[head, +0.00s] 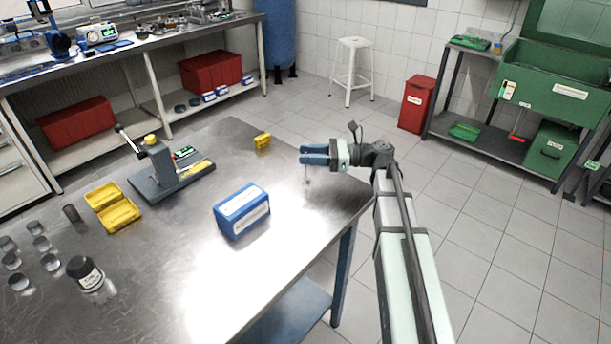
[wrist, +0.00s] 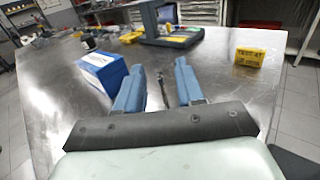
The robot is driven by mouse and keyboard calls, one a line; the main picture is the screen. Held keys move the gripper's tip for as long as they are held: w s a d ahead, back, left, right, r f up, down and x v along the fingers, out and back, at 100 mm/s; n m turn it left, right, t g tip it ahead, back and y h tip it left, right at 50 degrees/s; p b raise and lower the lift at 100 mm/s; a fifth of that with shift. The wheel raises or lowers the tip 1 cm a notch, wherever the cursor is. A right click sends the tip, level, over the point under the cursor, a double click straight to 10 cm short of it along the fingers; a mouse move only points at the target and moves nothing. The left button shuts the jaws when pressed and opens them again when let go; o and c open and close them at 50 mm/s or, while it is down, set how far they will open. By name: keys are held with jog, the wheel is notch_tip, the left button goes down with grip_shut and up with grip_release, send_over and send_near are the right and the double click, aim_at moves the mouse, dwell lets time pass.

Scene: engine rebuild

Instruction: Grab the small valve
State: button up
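A small dark, thin valve (wrist: 161,91) shows in the wrist view between the two blue fingers of my gripper (wrist: 158,76), with a gap on each side. The fingers are apart and do not appear to touch it. In the head view my gripper (head: 308,155) points left over the right part of the metal table. A thin upright stem, apparently the valve (head: 307,175), shows just below the fingers there. Its lower end is too small to make out, so I cannot tell how it stands.
On the metal table (head: 195,255) are a blue box (head: 242,211), a yellow box (head: 263,141), yellow bins (head: 119,214), a grey press stand (head: 167,175), a dark-capped jar (head: 87,275) and several metal cylinders. The table's right edge is close to my gripper.

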jog(key=a, duration=0.3)
jog(key=shift+w, duration=0.15)
jog(key=shift+c, duration=0.2)
grip_shut()
